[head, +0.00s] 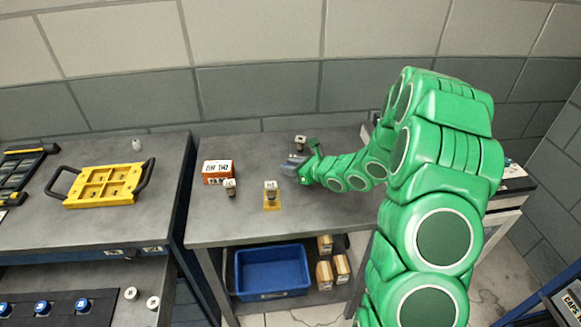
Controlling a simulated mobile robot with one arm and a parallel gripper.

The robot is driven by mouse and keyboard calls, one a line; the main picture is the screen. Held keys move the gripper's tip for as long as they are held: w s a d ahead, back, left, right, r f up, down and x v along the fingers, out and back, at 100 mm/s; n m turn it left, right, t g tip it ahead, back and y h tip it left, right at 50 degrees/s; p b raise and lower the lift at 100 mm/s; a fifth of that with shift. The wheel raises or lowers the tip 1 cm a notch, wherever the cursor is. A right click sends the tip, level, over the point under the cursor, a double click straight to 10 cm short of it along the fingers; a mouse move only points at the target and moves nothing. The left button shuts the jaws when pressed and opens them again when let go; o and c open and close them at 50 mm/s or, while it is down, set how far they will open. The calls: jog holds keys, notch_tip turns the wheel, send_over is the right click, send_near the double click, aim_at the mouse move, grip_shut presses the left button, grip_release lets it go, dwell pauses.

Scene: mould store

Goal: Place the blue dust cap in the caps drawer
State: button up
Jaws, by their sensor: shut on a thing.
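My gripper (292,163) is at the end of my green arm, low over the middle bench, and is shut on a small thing. The grip is too small and partly hidden to tell what it holds; a grey-blue patch shows at the fingers. No blue dust cap shows clearly on this bench. Several blue round caps, one of them here (42,305), sit in a row in a black insert (62,318) at the lower left. A dark unit (568,303) at the lower right edge has a white label that seems to read CAPS; no opening shows.
A blue bin (271,271) is on the shelf below. A yellow frame (102,185) lies on the left bench.

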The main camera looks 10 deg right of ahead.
jog(key=o, duration=1)
jog(key=shift+f, duration=0.1)
